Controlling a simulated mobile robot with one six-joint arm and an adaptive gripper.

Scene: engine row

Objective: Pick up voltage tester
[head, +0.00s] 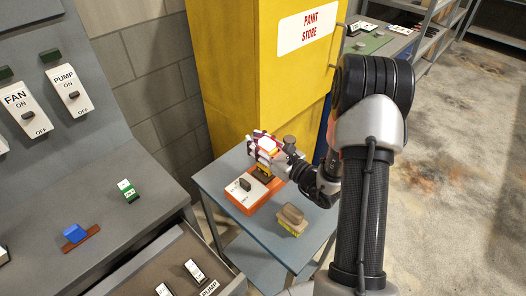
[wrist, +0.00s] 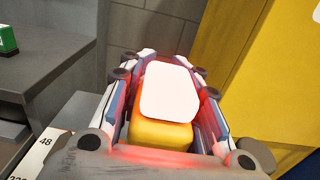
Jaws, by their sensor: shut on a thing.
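My gripper (head: 270,150) is over the small blue-grey table, in front of the yellow cabinet. It is shut on a yellow block-like thing with a pale, bright face, which looks like the voltage tester (wrist: 162,133). In the wrist view the tester sits between the two fingers of my gripper (wrist: 170,78), with a red glow along the sides. In the head view the fingers hide most of it. An orange box with a white top and a dark knob (head: 238,195) stands just below and left of the gripper. I cannot tell whether the tester touches it.
A brown-topped brush (head: 291,220) lies on the table (head: 262,232) nearby. The yellow paint store cabinet (head: 235,70) stands close behind. A grey console (head: 105,180) with switches and an open drawer (head: 165,262) is at left. The floor at right is clear.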

